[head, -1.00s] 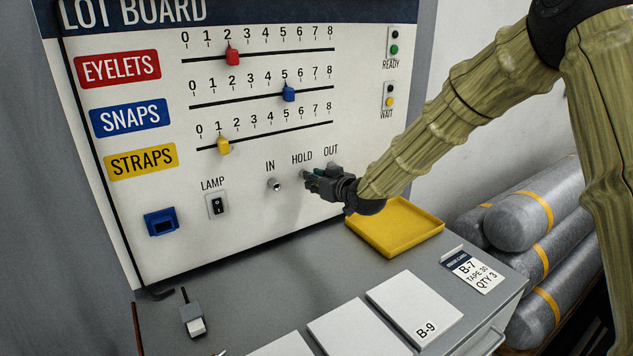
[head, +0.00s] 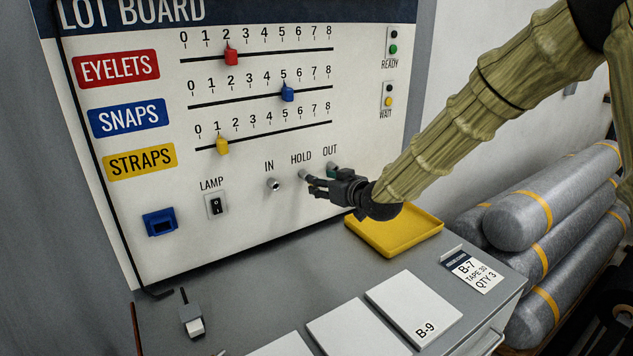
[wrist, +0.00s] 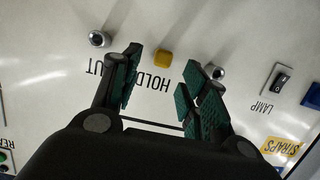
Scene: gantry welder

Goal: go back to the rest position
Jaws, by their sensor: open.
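My gripper (head: 314,187) is in front of the lot board, just below the HOLD and OUT labels. In the wrist view my gripper (wrist: 164,75) has its two teal-padded fingers spread with nothing between the pads. A yellow square-faced piece (wrist: 163,58) sits on the board by the HOLD label, seen through the finger gap. Whether the fingertips touch the board is hard to tell.
The lot board (head: 265,225) also has an IN socket (head: 273,184), a lamp switch (head: 215,205) and three sliders. A yellow tray (head: 425,226) lies below my wrist. White cards (head: 415,307) lie on the grey counter. Grey rolls (head: 540,212) are stacked at right.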

